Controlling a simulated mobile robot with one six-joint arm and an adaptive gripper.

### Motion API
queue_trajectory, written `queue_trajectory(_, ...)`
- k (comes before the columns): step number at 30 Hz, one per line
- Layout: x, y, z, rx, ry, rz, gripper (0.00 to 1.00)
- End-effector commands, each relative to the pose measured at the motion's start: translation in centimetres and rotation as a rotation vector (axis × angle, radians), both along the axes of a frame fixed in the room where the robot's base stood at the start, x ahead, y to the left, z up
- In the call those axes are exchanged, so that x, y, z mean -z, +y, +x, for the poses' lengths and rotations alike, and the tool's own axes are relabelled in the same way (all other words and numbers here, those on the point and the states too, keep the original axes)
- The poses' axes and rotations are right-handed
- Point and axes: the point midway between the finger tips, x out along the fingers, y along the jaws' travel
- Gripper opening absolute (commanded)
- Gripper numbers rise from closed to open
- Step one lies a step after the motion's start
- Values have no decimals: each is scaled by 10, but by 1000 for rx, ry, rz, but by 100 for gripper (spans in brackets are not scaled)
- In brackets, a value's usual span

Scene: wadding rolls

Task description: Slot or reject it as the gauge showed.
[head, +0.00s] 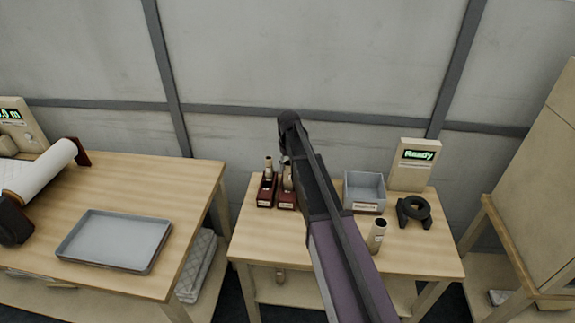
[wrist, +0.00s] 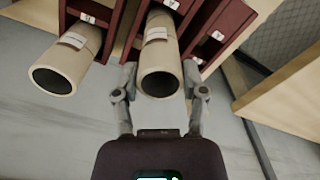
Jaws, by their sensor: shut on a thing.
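My gripper (wrist: 160,76) is shut on a tan cardboard tube (wrist: 159,52) with a white label, one finger on each side near its open end. The tube's far end lies between the dark red walls of a slotted rack (wrist: 118,32); how deep it sits I cannot tell. Another labelled tube (wrist: 68,62) stands in the slot to its left. In the head view the rack (head: 266,191) is at the table's back left, and my arm hides most of the gripper. A grey bin (head: 365,190) with a front label stands right of my arm. The gauge display (head: 417,156) reads "Ready".
A loose tube (head: 377,235) stands upright on the table (head: 420,260) near my arm. A dark ring-shaped fixture (head: 414,210) sits before the display. The left table holds a grey tray (head: 115,240) and a white roll (head: 45,175). The table's front right is clear.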

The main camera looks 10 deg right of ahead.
Motion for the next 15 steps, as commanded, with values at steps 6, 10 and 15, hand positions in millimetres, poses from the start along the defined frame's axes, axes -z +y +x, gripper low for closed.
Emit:
queue_trajectory(6, 8, 0, 0, 0, 0, 0, 29)
queue_trajectory(10, 10, 0, 0, 0, 0, 0, 29)
queue_trajectory(15, 10, 0, 0, 1, 0, 0, 29)
